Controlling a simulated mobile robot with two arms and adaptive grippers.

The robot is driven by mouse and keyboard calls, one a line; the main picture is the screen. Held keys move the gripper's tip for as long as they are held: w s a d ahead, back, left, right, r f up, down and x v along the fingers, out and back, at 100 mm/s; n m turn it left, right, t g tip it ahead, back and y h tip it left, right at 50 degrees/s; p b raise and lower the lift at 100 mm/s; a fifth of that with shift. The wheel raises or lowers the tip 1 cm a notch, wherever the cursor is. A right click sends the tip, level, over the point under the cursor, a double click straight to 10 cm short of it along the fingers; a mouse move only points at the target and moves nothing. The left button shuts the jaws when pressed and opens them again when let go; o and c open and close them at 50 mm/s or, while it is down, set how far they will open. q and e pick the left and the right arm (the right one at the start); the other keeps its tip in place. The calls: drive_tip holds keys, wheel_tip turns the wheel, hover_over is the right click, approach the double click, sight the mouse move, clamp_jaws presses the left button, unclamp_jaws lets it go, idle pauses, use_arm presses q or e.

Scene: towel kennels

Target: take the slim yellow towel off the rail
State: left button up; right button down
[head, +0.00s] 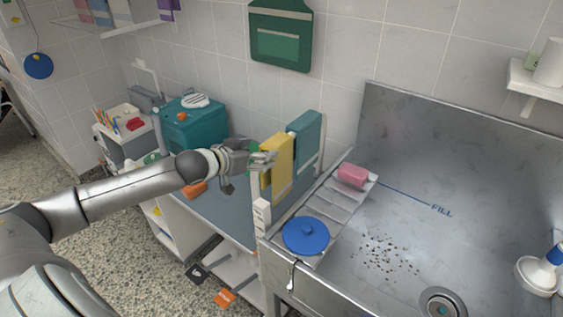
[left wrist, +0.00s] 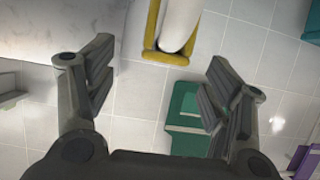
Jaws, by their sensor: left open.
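The slim yellow towel (head: 281,163) hangs over a white rail above the blue-grey counter, in front of a teal towel (head: 307,137). The yellow towel (left wrist: 168,57) shows there as a narrow U around the pale rail end (left wrist: 180,22), at the top between the two fingers. I cannot tell whether the fingers touch it. My right gripper is not in view.
A steel tub (head: 450,190) lies to the right, with a slatted rack holding a blue lid (head: 306,235) and a pink block (head: 352,175). A teal box (head: 190,128) stands left on the counter. A green pouch (head: 281,40) hangs on the wall behind.

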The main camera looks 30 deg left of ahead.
sight(266, 149)
use_arm(q)
drive_tip(key=shift+w+p, duration=0.35)
drive_tip(key=shift+w, duration=0.2)
drive_tip(key=shift+w+f, duration=0.2)
drive_tip(key=shift+w, duration=0.15)
drive_tip(key=shift+x, duration=0.95)
drive_tip(key=shift+w+d+f, duration=0.1)
drive_tip(key=shift+w+f, duration=0.05)
drive_tip(key=shift+w+p, duration=0.2)
drive_tip(key=shift+p, duration=0.25)
drive_tip(key=shift+w, duration=0.3)
drive_tip(key=w, duration=0.1)
drive_tip(key=f+p, duration=0.1)
drive_tip(key=w, duration=0.1)
drive_tip(key=shift+w+a+f, duration=0.25)
drive_tip(key=shift+w, duration=0.1)
drive_tip(key=shift+w+f+p, duration=0.3)
drive_tip(key=shift+w+p, duration=0.05)
drive_tip(key=shift+w, duration=0.05)
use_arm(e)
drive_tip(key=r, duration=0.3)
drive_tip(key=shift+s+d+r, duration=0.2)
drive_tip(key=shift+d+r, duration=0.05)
